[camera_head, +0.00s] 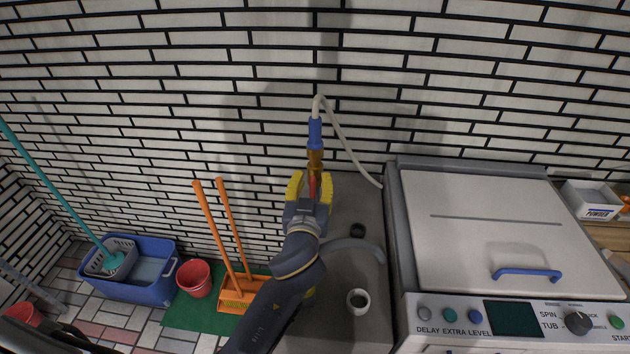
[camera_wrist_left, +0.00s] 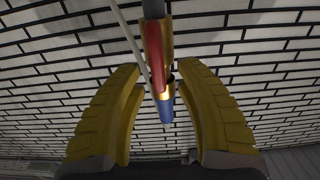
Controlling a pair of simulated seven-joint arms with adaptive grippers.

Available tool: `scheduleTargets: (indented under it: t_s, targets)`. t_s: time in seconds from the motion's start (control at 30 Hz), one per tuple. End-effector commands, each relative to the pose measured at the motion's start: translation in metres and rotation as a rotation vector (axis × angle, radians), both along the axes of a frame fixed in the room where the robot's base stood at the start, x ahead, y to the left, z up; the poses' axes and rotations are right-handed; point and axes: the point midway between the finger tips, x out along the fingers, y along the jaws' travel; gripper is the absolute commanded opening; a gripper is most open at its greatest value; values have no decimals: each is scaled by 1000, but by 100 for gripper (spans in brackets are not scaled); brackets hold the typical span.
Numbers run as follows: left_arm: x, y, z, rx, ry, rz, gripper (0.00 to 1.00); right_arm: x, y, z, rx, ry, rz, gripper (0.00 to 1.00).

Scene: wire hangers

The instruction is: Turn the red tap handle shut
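The red tap handle (camera_wrist_left: 154,55) lies along the brass tap (camera_wrist_left: 168,52) in the left wrist view. In the head view the handle (camera_head: 312,186) is a small red sliver between my left gripper's fingers, below the brass tap body (camera_head: 315,160). My left gripper (camera_head: 311,188) is open, its yellow fingers spread to either side of the handle. In the wrist view both fingers (camera_wrist_left: 161,90) stand apart from the handle. The handle's lower part is partly hidden by the gripper in the head view. My right gripper is not seen.
A blue connector (camera_head: 315,132) and pale hose (camera_head: 347,146) run from the tap to behind the washing machine (camera_head: 490,225). A blue bucket (camera_head: 150,288) and orange broom (camera_head: 215,235) are at left.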

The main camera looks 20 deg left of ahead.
Motion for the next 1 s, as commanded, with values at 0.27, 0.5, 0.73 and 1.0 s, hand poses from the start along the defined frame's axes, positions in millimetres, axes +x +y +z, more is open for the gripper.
scheduleTargets:
  t_s: [0.27, 0.5, 0.73, 1.0]
  targets:
    - [1, 1, 0, 0, 1, 1, 34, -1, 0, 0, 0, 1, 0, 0]
    - [1, 1, 0, -1, 1, 1, 18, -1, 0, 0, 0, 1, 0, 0]
    - [1, 1, 0, -1, 1, 1, 0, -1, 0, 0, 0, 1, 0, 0]
    - [1, 1, 0, 1, 0, 1, 0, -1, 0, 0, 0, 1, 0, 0]
